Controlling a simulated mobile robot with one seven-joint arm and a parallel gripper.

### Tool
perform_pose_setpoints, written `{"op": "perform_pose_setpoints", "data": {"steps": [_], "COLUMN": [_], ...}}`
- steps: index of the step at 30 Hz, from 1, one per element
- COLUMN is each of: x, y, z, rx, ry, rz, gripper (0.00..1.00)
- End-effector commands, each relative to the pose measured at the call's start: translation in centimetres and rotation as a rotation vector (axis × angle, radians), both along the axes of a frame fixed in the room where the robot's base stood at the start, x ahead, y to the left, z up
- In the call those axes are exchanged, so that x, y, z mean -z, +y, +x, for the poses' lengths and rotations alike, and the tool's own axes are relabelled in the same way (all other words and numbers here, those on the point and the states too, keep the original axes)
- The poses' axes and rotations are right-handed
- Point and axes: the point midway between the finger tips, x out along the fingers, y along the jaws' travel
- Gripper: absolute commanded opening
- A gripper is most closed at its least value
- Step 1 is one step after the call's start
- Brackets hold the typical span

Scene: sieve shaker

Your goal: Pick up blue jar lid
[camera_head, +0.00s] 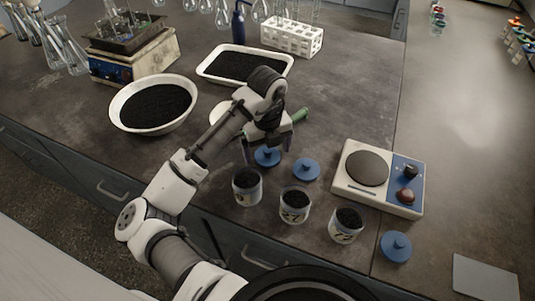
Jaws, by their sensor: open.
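Three blue jar lids lie on the dark bench. One blue lid (267,156) is between the fingers of my gripper (267,150), as seen from above. A second blue lid (306,169) lies just to its right. A third blue lid (396,246) lies at the front right, below the hotplate. My gripper is open and points down over the first lid. I cannot tell whether the fingers touch it. Three open jars with black contents stand in front: a left jar (247,187), a middle jar (295,206) and a right jar (346,226).
A white hotplate (351,190) stands to the right. A white bowl (115,108) and a white tray (287,72), both with black granules, are behind and left. A green-handled tool (301,115) lies behind my gripper. The right bench is mostly clear.

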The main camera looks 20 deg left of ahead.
Motion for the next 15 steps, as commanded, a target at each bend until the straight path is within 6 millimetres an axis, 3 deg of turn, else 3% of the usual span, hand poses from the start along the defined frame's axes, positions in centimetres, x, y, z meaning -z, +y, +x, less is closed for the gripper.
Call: {"op": "perform_pose_setpoints", "data": {"steps": [8,15], "x": [0.42,0.39], "y": [-0.04,-0.03], "z": [0.01,0.01], "rx": [0.001,0.001], "ry": [-0.001,-0.001], "rz": [-0.001,-0.001], "gripper": [0.91,0.59]}}
